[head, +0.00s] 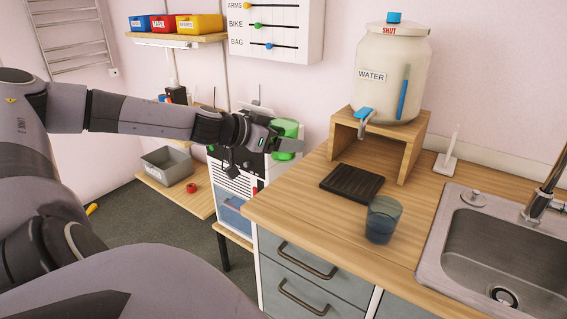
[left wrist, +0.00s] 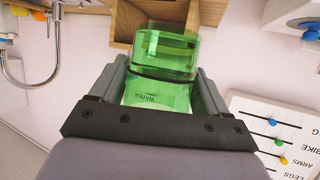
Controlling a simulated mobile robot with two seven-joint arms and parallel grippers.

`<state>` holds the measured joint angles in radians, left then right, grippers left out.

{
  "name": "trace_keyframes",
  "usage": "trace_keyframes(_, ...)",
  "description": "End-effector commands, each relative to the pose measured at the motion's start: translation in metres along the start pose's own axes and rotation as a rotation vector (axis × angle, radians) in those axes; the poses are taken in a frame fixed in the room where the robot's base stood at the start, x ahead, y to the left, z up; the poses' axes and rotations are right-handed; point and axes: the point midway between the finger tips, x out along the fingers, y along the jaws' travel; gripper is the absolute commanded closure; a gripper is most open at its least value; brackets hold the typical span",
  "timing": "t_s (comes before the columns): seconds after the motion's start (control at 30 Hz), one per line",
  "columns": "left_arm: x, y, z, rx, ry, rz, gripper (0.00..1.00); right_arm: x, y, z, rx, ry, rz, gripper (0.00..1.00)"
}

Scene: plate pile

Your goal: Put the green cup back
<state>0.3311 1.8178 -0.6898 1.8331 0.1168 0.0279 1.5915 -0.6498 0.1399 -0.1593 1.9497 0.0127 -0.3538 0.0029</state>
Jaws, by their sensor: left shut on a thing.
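The green cup (head: 286,130) is translucent and held in my left gripper (head: 285,147), left of the wooden counter's back corner. In the left wrist view the green cup (left wrist: 165,60) fills the space between the two fingers of the left gripper (left wrist: 165,92), which are shut on it. A blue-grey translucent cup (head: 383,220) stands on the counter, right of a dark ribbed drip mat (head: 352,182). My right gripper is not in view.
A water dispenser (head: 390,75) stands on a wooden stand (head: 412,150) on the counter (head: 290,195). The sink (head: 500,235) is at the right. A white cabinet (head: 238,180) stands behind and below my left gripper. The counter's front left part is clear.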

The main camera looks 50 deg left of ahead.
Motion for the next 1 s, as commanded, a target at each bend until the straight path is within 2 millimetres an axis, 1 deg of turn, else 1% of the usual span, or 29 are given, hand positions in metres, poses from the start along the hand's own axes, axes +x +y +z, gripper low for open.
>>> trace_keyframes(0.03,0.008,0.0,0.017,-0.003,0.006,0.002,0.64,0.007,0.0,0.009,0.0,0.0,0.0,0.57)
trace_keyframes(0.1,0.015,0.001,0.033,-0.002,0.005,0.004,0.64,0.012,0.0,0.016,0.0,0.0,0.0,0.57)
trace_keyframes(0.23,0.025,0.001,0.057,0.0,0.005,0.002,0.64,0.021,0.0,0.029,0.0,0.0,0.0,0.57)
trace_keyframes(0.3,0.027,0.0,0.064,0.0,0.004,0.001,0.64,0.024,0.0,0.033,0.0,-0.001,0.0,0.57)
trace_keyframes(0.53,0.031,0.0,0.075,0.0,0.003,0.001,0.64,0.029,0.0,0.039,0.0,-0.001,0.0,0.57)
trace_keyframes(0.7,0.04,0.0,0.095,0.001,0.003,0.0,0.64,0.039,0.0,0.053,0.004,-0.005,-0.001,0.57)
trace_keyframes(0.77,0.042,0.0,0.1,0.0,0.003,0.0,0.64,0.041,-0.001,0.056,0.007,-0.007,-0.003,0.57)
trace_keyframes(0.87,0.044,0.0,0.104,0.0,0.002,0.0,0.64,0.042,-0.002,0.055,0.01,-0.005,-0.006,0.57)
trace_keyframes(1.0,0.043,0.0,0.104,0.001,0.002,0.0,0.64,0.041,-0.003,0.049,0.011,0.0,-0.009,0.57)
